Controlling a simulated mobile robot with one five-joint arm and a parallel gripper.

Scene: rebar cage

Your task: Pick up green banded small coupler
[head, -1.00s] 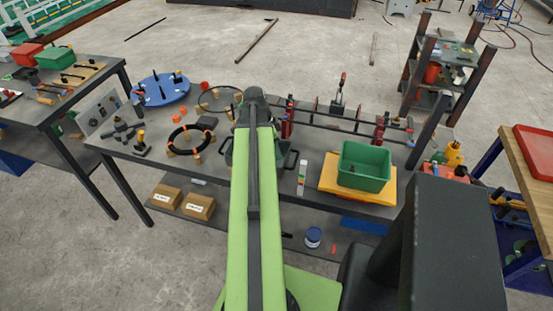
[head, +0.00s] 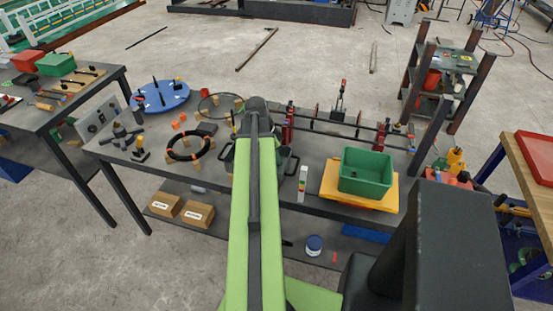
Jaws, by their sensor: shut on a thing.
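My arm reaches forward over the middle of the dark workbench (head: 232,187), and its dark far joint is above the bench. My gripper is hidden behind the arm, so its jaws and anything in them do not show. I cannot pick out a green banded small coupler for certain. Several small dark, orange and yellow parts stand on the left of the bench, too small to show their bands.
A blue disc (head: 163,97) with upright parts and a black ring (head: 188,158) lie left of my arm. A green bin (head: 365,172) sits on a yellow tray (head: 328,188) to the right. A long rod held by red clamps (head: 288,124) crosses the back.

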